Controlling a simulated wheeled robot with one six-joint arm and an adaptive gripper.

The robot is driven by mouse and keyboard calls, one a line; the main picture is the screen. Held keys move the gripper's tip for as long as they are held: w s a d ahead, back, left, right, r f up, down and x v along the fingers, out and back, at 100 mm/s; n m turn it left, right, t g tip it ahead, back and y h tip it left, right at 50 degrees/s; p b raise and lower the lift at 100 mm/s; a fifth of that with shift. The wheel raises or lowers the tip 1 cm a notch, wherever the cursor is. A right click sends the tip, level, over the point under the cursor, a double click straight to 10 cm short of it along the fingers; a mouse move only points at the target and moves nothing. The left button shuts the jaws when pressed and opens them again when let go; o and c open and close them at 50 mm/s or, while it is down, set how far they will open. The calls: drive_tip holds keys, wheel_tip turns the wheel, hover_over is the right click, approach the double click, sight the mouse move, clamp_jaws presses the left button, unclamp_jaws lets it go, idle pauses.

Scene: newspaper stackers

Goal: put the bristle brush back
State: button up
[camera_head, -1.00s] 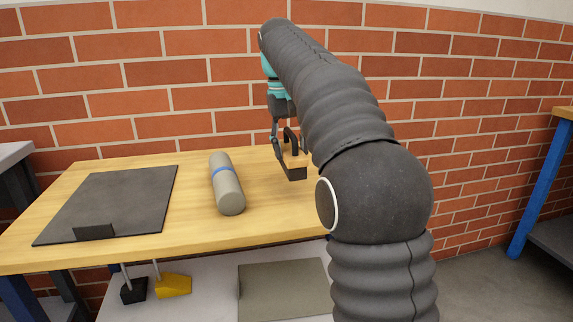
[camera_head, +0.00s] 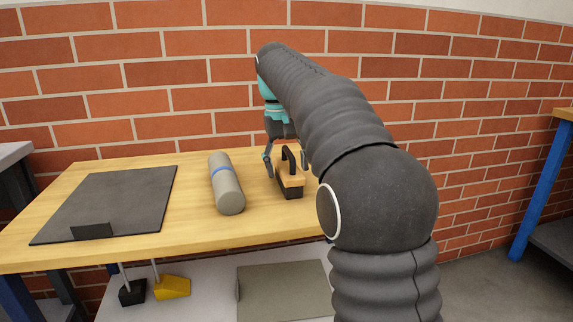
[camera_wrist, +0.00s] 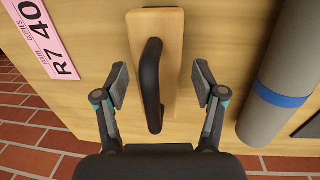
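The bristle brush (camera_head: 291,182) has a pale wooden block, a black arched handle and dark bristles. It stands on the wooden table (camera_head: 190,240), right of the grey roll. In the wrist view, its block (camera_wrist: 170,22) and handle (camera_wrist: 151,85) show from above. My gripper (camera_head: 286,163) is open at the handle. In the wrist view, the fingers of my gripper (camera_wrist: 160,84) stand either side of the handle, with a gap on both sides. The bristles are hidden in the wrist view.
A grey roll with a blue band (camera_head: 226,184) lies left of the brush. A dark mat (camera_head: 115,200) lies at the table's left. A pink label (camera_wrist: 42,35) lies beside the brush. The brick wall (camera_head: 180,80) stands close behind. A lower shelf (camera_head: 215,290) is below.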

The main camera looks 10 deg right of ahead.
sight(284, 168)
drive_tip(key=r, duration=0.5)
drive_tip(key=r+p, duration=0.1)
drive_tip(key=r, duration=0.1)
drive_tip(key=shift+a+r, duration=0.2)
drive_tip(key=shift+a, duration=0.2)
drive_tip(key=shift+r, duration=0.1)
drive_tip(key=shift+s+r, duration=0.1)
drive_tip(key=shift+s, duration=0.4)
drive_tip(key=s+f+t, duration=0.2)
drive_tip(key=s+f, duration=0.9)
drive_tip(key=s, duration=0.3)
drive_tip(key=s+f+t+y, duration=0.1)
drive_tip(key=s+f+t, duration=0.2)
drive_tip(key=s+f, duration=0.7)
drive_tip(key=s, duration=0.5)
drive_tip(key=shift+d+f+t, duration=0.3)
drive_tip(key=shift+d+f, duration=0.1)
